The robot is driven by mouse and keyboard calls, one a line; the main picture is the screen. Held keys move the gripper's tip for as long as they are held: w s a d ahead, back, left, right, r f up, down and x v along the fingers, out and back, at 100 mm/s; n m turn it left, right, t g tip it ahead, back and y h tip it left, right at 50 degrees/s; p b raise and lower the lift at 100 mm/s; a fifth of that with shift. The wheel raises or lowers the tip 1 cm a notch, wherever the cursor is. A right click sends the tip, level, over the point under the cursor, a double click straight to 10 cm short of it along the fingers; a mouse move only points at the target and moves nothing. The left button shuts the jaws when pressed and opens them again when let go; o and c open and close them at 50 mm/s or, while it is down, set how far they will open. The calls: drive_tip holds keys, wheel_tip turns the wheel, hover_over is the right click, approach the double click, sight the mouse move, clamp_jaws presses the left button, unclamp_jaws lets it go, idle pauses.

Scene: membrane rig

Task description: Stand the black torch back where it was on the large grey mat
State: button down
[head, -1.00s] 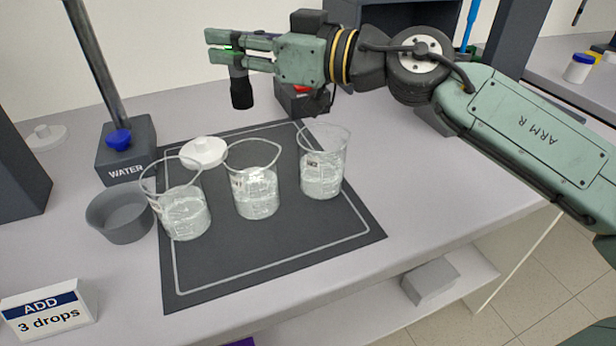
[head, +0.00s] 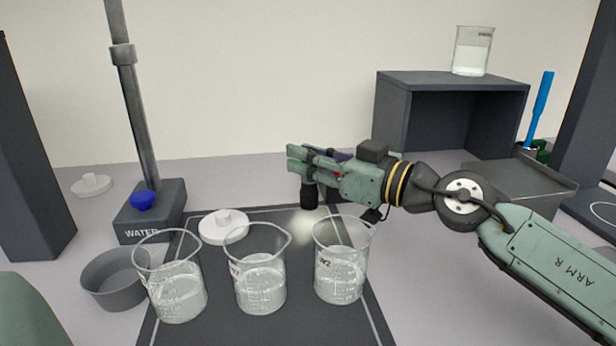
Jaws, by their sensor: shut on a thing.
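My gripper (head: 308,162) is shut on the black torch (head: 309,194), which hangs upright with its dark end down. It is over the far edge of the large grey mat (head: 220,318), behind the right beaker. A pale patch of light shows on the mat just below it. I cannot tell how large the gap between the torch and the mat is. The torch's upper part is mostly hidden by the fingers.
Three beakers of clear liquid, left (head: 177,290), middle (head: 261,285) and right (head: 340,272), stand on the mat. A white lid (head: 224,226) lies behind them. A grey bowl (head: 113,280) and the WATER stand (head: 150,215) are left. A dark open box (head: 450,120) is behind.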

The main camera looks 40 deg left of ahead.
drive_tip(key=shift+f, duration=1.55)
drive_tip(key=shift+f, duration=0.15)
drive_tip(key=c, duration=1.4)
unclamp_jaws()
drive_tip(key=shift+o, duration=0.2)
drive_tip(key=d, duration=0.4)
drive_tip(key=d+b, duration=0.1)
drive_tip(key=d, duration=0.3)
drive_tip(key=w+d+b, duration=0.1)
drive_tip(key=d, duration=0.3)
